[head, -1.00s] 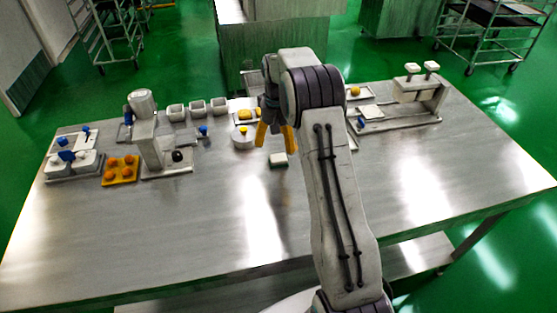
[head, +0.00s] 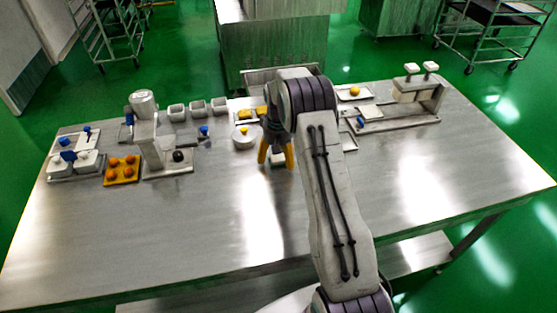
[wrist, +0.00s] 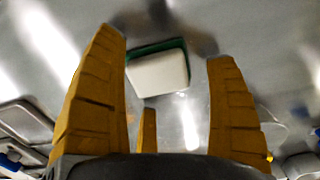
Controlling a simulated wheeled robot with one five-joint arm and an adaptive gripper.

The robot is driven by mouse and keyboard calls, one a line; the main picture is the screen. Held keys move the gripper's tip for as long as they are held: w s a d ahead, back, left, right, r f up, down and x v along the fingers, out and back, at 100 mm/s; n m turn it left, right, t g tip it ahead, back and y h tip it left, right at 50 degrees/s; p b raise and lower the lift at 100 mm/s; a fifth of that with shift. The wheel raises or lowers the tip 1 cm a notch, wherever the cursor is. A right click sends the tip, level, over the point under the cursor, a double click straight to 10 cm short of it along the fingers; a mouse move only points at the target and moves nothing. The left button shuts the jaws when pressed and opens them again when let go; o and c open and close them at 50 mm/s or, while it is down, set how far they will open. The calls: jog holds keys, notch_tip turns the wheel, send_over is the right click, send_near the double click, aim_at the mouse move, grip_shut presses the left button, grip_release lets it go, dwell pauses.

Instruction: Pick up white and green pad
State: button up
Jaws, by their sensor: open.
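The white and green pad (wrist: 158,73) lies on the steel table, with a white top and a green edge along its far side in the wrist view. In the head view the pad (head: 277,160) is partly hidden behind my gripper. My gripper (head: 276,164) has yellow fingers, points down and is open and empty. In the wrist view the fingers of my gripper (wrist: 168,65) stand apart on either side of the pad, and a third finger shows short below it. I cannot tell the height of the fingertips above the table.
A round white dish (head: 244,140) with a yellow knob stands left of my gripper. A orange tray (head: 121,170) with several round pieces and a white machine (head: 150,140) stand further left. A white press (head: 410,90) stands at the right. The front of the table (head: 180,235) is clear.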

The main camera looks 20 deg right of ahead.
aim_at(278, 156)
jog(key=shift+o, duration=0.2)
jog(key=c, duration=1.3)
jog(key=shift+r, duration=0.1)
notch_tip(278, 156, up, 10)
jog(key=shift+f+b, duration=0.1)
jog(key=shift+b, duration=0.2)
jog(key=o, duration=0.4)
jog(key=c, duration=0.5)
